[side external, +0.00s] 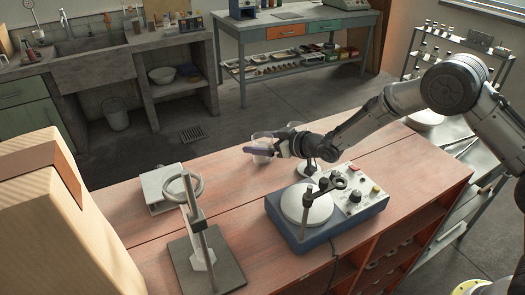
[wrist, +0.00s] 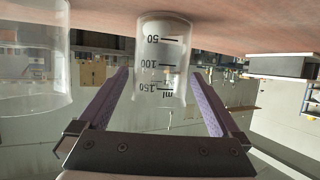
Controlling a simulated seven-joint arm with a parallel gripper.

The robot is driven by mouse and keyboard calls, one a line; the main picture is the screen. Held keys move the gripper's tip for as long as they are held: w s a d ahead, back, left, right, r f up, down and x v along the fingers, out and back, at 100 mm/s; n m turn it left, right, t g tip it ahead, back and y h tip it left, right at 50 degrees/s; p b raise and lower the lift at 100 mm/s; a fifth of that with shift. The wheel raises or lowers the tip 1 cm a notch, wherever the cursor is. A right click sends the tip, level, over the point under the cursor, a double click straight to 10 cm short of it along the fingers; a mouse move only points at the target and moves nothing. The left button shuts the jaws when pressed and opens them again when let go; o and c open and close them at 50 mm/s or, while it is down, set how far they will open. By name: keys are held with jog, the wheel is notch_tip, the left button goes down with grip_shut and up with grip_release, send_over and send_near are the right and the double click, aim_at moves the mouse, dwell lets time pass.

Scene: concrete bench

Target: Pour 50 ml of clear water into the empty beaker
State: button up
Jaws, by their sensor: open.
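A clear glass beaker (wrist: 163,60) with marks 50, 100 and 150 ml stands on the bench between my gripper's purple fingers in the wrist view, which is upside down. My gripper (wrist: 159,73) is open, with a finger on each side of the beaker and visible gaps. The beaker (side external: 262,153) also shows in the side view, partly hidden by my gripper (side external: 259,142). A second clear glass vessel (wrist: 32,70) stands to the left in the wrist view, cut off by the frame edge. I cannot tell the water level in either.
A blue hotplate (side external: 335,222) with a round white plate and a rod stands at the front right. A ring stand (side external: 208,262) stands at the front left, by a flat white device (side external: 158,186). The reddish bench top (side external: 225,197) is clear between them.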

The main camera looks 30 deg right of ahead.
jog(key=shift+r+x, duration=0.2)
jog(key=shift+x, duration=1.2)
jog(key=shift+w, duration=0.1)
jog(key=c, duration=1.4)
jog(key=shift+r, duration=0.1)
grip_shut()
jog(key=shift+r, duration=0.1)
